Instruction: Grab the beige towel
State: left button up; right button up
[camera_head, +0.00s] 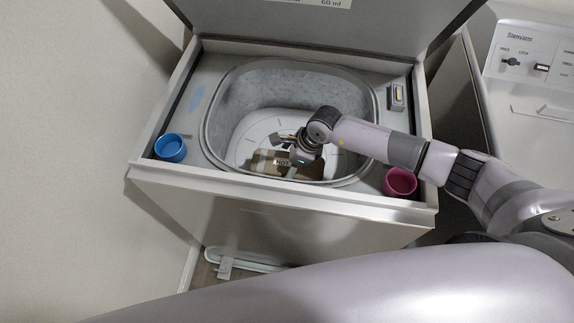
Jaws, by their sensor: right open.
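The beige towel appears as a flat brown-beige patch (262,163) at the bottom of the washer drum (237,85), towards its near side. My right gripper (279,150) reaches down into the drum from the right, over the patch, and hides part of it. The gripper is open with nothing visibly held. I cannot tell whether its fingers touch the towel. My left gripper is not in view.
The top-load washer (270,215) has its lid (320,22) raised at the back. A blue cup (170,148) stands on its left front corner and a pink cup (400,183) on its right front corner, below my right arm. Another appliance (530,80) stands at right.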

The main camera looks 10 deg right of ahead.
jog(key=shift+c, duration=0.3)
jog(key=c, duration=1.4)
jog(key=shift+r, duration=0.15)
